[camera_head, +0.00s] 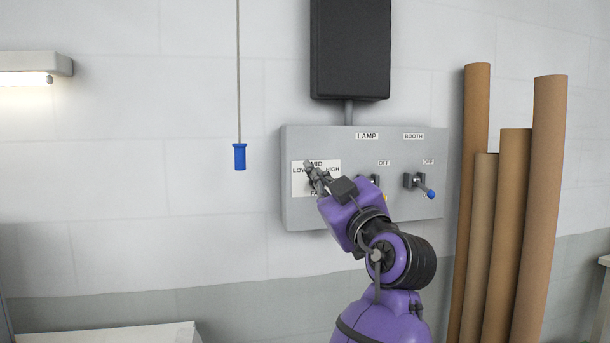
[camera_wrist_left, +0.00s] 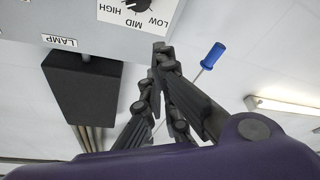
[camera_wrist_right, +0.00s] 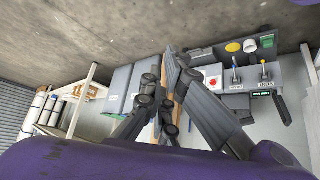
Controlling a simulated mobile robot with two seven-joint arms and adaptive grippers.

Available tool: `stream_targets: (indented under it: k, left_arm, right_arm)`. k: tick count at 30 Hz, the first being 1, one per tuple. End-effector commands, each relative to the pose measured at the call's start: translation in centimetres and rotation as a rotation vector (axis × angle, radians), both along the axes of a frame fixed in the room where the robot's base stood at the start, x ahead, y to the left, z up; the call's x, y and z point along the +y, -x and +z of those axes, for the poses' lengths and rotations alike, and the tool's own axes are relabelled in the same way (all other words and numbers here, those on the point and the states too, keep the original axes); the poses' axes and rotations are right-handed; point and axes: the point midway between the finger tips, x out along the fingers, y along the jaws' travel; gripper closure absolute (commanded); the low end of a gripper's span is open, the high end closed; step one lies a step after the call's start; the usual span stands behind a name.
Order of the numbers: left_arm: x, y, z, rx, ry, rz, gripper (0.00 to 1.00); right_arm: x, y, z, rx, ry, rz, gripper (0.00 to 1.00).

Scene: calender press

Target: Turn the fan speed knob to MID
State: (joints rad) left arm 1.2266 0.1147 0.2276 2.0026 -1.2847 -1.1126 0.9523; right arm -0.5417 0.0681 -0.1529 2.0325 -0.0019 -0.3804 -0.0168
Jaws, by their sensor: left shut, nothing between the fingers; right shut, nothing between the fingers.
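The grey control box (camera_head: 380,215) is on the wall. Its white fan plate (camera_head: 297,187), marked LOW, MID and HIGH, is at the left, partly covered by my left gripper (camera_head: 312,170). The knob is hidden there in the head view. In the left wrist view, the dark fan knob (camera_wrist_left: 138,4) shows at the top edge, cut off, and I cannot tell its setting. My right gripper (camera_wrist_right: 172,58) is shut and empty, away from the box.
The lamp switch (camera_head: 372,182) is partly behind my left arm. The blue-tipped booth switch (camera_head: 420,185) is to its right. A blue pull handle (camera_head: 239,156) hangs left of the box. Tall brown rolls (camera_head: 540,200) lean at the right. A black box (camera_head: 350,50) is above.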

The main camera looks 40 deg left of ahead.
Motion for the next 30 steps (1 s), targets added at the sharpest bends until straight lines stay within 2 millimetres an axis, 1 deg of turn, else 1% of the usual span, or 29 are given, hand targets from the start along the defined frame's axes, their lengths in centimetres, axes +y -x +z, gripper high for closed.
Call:
stream_targets:
  k: [5, 11, 15, 17, 18, 19, 22, 27, 30]
  left_arm:
    - [1.3, -0.7, 0.7, 0.001, -0.001, 0.003, 1.0]
    - [4.7, -2.5, 2.1, -0.001, -0.002, 0.004, 1.0]
    - [7.2, -4.0, 3.0, -0.001, -0.003, 0.003, 1.0]
    - [8.2, -4.6, 3.3, -0.001, -0.002, 0.004, 1.0]
    - [8.5, -5.0, 3.1, 0.0, -0.001, 0.002, 1.0]
    - [8.0, -5.3, 2.2, 0.005, -0.001, -0.001, 1.0]
    - [7.5, -5.8, 0.7, 0.005, 0.0, 0.0, 1.0]
    - [7.0, -6.3, -0.4, 0.001, 0.0, -0.001, 1.0]
    - [6.9, -6.4, -0.6, 0.002, -0.001, 0.001, 1.0]
  right_arm:
    - [-0.4, 0.0, 0.4, 0.0, 0.006, 0.001, 1.0]
    - [-0.6, 0.0, 1.4, -0.003, 0.008, -0.002, 1.0]
    - [-0.6, -0.3, 2.2, -0.014, 0.004, -0.005, 1.0]
    - [-0.5, -0.6, 2.6, -0.021, 0.004, -0.005, 1.0]
    - [-0.4, -0.6, 2.7, -0.023, 0.002, -0.005, 1.0]
    - [-0.5, -0.6, 2.7, -0.023, 0.002, -0.005, 1.0]
    - [-0.4, -0.6, 2.8, -0.025, 0.0, -0.006, 1.0]
    - [-0.4, -0.5, 2.8, -0.022, -0.001, -0.007, 1.0]
    - [-0.4, -0.5, 2.8, -0.021, -0.001, -0.007, 1.0]
